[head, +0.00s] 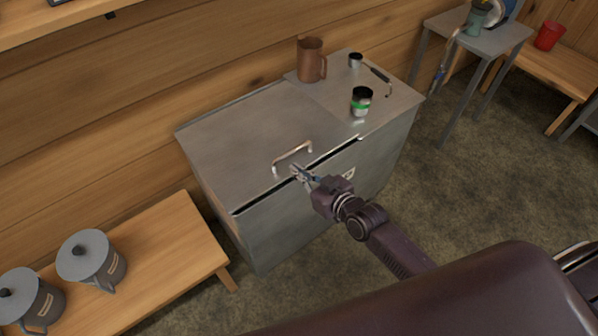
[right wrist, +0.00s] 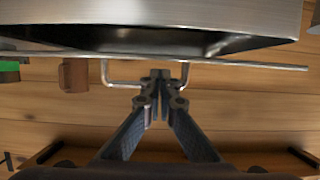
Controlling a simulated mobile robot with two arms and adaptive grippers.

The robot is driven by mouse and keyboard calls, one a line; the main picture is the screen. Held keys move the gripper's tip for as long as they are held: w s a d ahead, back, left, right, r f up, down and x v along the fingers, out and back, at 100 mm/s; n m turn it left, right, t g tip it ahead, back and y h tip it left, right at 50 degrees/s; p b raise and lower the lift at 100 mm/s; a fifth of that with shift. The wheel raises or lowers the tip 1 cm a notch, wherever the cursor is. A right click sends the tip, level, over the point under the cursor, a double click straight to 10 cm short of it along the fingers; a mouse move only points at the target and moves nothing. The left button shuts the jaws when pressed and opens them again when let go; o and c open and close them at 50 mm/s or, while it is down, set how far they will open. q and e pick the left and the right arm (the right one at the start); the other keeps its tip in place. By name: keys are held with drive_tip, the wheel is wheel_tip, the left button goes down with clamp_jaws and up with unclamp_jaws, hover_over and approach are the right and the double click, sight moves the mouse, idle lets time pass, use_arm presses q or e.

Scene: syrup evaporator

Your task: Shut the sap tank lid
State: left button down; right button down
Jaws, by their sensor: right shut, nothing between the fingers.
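The grey metal sap tank (head: 290,215) stands against the wooden wall. Its lid (head: 235,135) is the left part of the top, with a bar handle (head: 292,157) near its front edge. A dark gap runs under the lid's front edge, so it is slightly raised. My right gripper (head: 299,173) is shut and empty at the lid's front edge, just before the handle. The right wrist view shows its closed fingertips (right wrist: 160,76) beside the handle (right wrist: 122,85), near the thin lid edge (right wrist: 240,64); contact is unclear. My left gripper is not in view.
A brown jug (head: 311,60), a small dark cup (head: 355,60) and a green-banded can (head: 361,101) stand on the tank's right part. A wooden bench (head: 165,250) with lidded pots (head: 90,256) is at the left. A grey side table (head: 490,40) is at upper right.

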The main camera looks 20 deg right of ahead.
drive_tip(key=shift+f, duration=0.4)
drive_tip(key=shift+f, duration=0.1)
